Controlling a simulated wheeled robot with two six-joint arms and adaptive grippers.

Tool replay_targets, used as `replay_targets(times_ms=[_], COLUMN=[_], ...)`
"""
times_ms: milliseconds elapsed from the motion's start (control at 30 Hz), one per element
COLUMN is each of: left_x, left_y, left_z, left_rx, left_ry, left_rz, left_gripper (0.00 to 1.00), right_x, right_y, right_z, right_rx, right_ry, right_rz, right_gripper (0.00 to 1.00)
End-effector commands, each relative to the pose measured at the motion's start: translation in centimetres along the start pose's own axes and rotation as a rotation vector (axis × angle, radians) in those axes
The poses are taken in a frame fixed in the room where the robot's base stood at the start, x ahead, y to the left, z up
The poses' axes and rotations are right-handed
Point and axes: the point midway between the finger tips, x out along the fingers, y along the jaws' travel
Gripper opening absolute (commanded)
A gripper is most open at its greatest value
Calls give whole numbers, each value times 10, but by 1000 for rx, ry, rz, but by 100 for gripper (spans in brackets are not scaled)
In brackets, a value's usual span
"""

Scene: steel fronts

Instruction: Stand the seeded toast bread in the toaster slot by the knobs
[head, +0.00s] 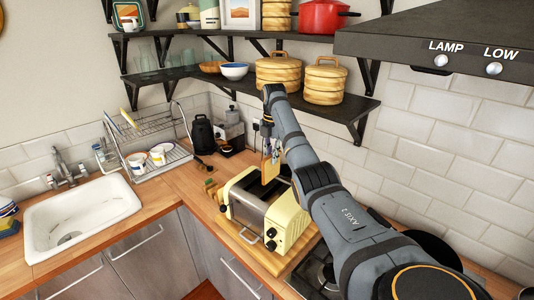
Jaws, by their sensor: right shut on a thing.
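The toaster (249,211) has cream ends and a dark steel body, and stands on a wooden board on the counter. Its knobs (271,239) are on the near cream end, toward the right. Dark slots show in its top. My right gripper (268,146) reaches in from the right and points down behind the toaster's top. It is shut on the light brown toast bread (270,170), which hangs upright at the far side of the toaster. The bread's lower edge and its exact place over the slots are hard to tell. My left gripper is out of view.
A dish rack (148,137) with cups and a white sink (80,220) are at the left. A black grinder-like item (202,135) stands at the back corner. Shelves (200,77) with baskets and a dark hood (440,40) hang above. A hob with a dark pan is right.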

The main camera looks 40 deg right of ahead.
Motion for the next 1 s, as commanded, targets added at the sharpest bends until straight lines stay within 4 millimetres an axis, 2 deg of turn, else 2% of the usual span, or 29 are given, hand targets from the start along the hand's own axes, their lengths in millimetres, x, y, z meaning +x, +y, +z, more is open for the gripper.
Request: replay_targets(times_ms=[100, 267, 433, 667, 1000], left_x=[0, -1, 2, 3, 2], left_y=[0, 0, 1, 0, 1], left_z=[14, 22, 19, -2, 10], left_rx=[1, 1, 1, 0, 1], left_ry=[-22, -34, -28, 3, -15], left_rz=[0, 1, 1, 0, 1], left_gripper=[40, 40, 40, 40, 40], right_x=[0, -1, 15, 36, 39], right_y=[0, 1, 0, -1, 0], right_z=[0, -1, 0, 0, 0], right_rx=[0, -1, 0, 0, 0], right_ry=[0, 2, 0, 1, 1], right_rz=[0, -16, -18, -17, -16], right_gripper=[0, 0, 0, 0, 0])
